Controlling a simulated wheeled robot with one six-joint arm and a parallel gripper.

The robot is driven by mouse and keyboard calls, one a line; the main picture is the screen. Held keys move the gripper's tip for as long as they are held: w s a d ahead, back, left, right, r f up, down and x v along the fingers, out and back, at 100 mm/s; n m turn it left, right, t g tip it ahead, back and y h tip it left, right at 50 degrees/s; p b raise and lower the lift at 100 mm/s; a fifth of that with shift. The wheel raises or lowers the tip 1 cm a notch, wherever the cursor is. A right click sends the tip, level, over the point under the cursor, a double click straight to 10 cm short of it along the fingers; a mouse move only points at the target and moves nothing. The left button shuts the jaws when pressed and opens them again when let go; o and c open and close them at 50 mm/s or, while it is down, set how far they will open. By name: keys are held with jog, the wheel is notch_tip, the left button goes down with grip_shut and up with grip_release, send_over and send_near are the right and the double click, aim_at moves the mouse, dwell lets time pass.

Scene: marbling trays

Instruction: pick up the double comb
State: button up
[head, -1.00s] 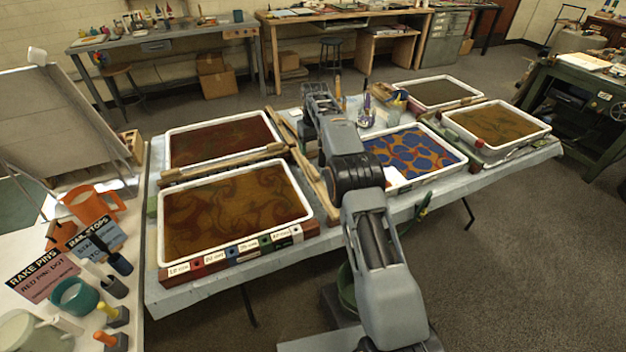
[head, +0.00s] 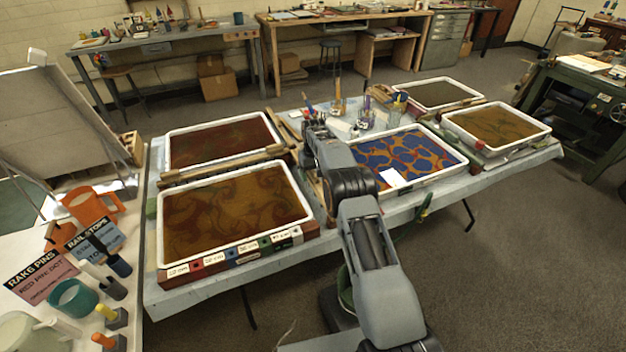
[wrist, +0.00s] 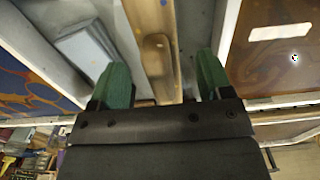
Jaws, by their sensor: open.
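In the wrist view my gripper (wrist: 162,78) is open, its two green fingers apart with nothing held. Between the fingers and below them lies a long wooden bar (wrist: 150,15) with a narrower round-ended wooden piece (wrist: 157,60) along it. This may be the double comb, but no teeth show, so I cannot tell. The wood runs away from me in the gap between two trays. In the head view my arm reaches over this gap and hides most of the wood and my fingertips.
The brown swirled tray (head: 162,235) is left of my arm, and the blue and orange tray (head: 463,160) is right. Pale grey blocks (wrist: 88,50) lie just left of the fingers in the wrist view. Jars with brushes (head: 366,118) stand behind on the table.

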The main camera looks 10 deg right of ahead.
jog(key=shift+w+f, duration=0.1)
jog(key=shift+f, duration=1.65)
jog(key=c, duration=0.9)
